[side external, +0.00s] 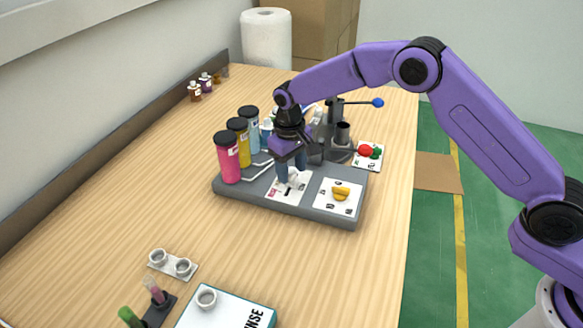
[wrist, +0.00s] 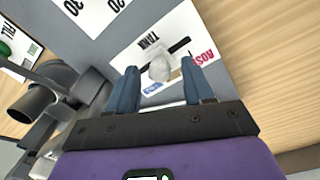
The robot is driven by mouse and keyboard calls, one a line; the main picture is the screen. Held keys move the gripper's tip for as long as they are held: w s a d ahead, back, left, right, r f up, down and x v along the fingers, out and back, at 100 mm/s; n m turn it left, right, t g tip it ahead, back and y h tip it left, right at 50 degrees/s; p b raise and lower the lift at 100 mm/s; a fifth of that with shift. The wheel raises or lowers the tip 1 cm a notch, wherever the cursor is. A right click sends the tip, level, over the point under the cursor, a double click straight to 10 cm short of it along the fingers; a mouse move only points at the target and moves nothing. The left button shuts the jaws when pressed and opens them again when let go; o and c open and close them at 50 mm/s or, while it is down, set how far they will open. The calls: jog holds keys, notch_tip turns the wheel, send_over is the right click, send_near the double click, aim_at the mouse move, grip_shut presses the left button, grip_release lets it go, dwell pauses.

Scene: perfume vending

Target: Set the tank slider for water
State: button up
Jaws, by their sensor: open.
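The tank slider's pale grey knob (wrist: 159,69) sits on a black slot in a white card marked TANK (wrist: 130,58). It appears near the middle of the slot. Red lettering (wrist: 207,54) shows at the card's right, and a small blue label (wrist: 151,87) below the knob; other labels are hidden. My gripper (wrist: 160,75) is open, with its blue fingers on either side of the knob; I cannot tell if they touch it. In the side view my gripper (side external: 291,174) is low over the slider card (side external: 276,193) on the grey machine base (side external: 231,190).
Pink (side external: 228,160), yellow (side external: 239,145) and light blue (side external: 251,130) tanks stand left of my gripper. A yellow dial (side external: 341,193) is at its right. A blue-tipped lever (side external: 377,103) and red and green buttons (side external: 367,151) are behind. The front table is partly clear.

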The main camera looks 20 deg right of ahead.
aim_at(298, 173)
jog(key=shift+f, duration=0.15)
jog(key=shift+c, duration=0.3)
grip_shut()
jog(key=shift+w+d, duration=1.5)
jog(key=shift+o, duration=0.3)
grip_release()
jog(key=shift+s, duration=0.1)
jog(key=shift+a, duration=0.1)
